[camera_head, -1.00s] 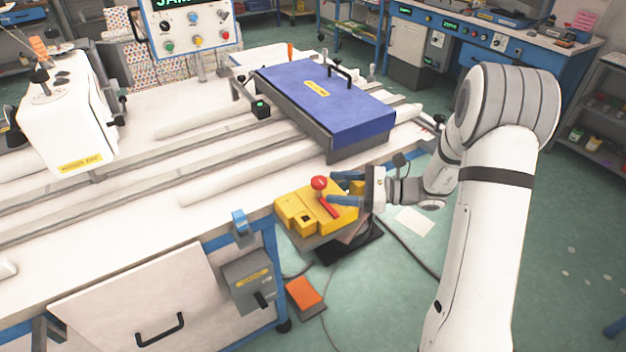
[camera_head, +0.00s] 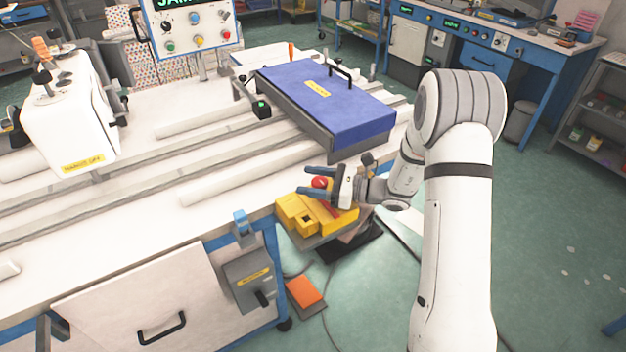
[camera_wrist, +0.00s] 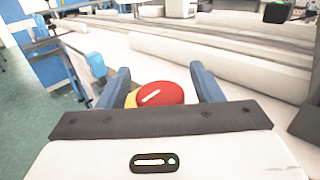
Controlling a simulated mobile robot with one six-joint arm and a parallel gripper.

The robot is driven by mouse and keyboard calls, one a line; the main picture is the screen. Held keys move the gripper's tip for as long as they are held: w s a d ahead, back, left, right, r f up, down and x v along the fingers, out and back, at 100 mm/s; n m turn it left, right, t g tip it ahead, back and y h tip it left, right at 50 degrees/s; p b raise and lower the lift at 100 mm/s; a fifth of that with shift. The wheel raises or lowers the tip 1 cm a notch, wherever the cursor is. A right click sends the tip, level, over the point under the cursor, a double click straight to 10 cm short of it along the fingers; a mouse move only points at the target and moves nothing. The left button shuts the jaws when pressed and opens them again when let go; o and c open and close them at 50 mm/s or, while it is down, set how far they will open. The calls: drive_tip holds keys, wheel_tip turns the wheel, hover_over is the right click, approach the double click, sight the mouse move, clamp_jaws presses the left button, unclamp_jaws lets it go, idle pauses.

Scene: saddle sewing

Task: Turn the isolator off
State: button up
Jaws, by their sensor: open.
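A yellow box (camera_head: 297,214) with a red ball-topped lever (camera_head: 319,182) sits low beside the table's right end. A grey box (camera_head: 247,277) with a small yellow label and a black handle (camera_head: 264,298) is fixed to the table's front. The label is too small to read, so I cannot tell for certain which one is the isolator. My gripper (camera_head: 302,179) is open, its two blue fingers on either side of the red knob. In the wrist view the red knob (camera_wrist: 160,93) shows between the open fingers (camera_wrist: 160,66); contact cannot be told. The lever's shaft is partly hidden.
The white table (camera_head: 120,240) with long rails lies left of my gripper. A blue padded block (camera_head: 330,105) stands on it just above. A blue clamp-like part (camera_head: 241,222) is at the table edge. An orange pedal (camera_head: 305,291) is on the floor.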

drive_tip(key=shift+c, duration=0.6)
clamp_jaws()
drive_tip(key=shift+d, duration=0.1)
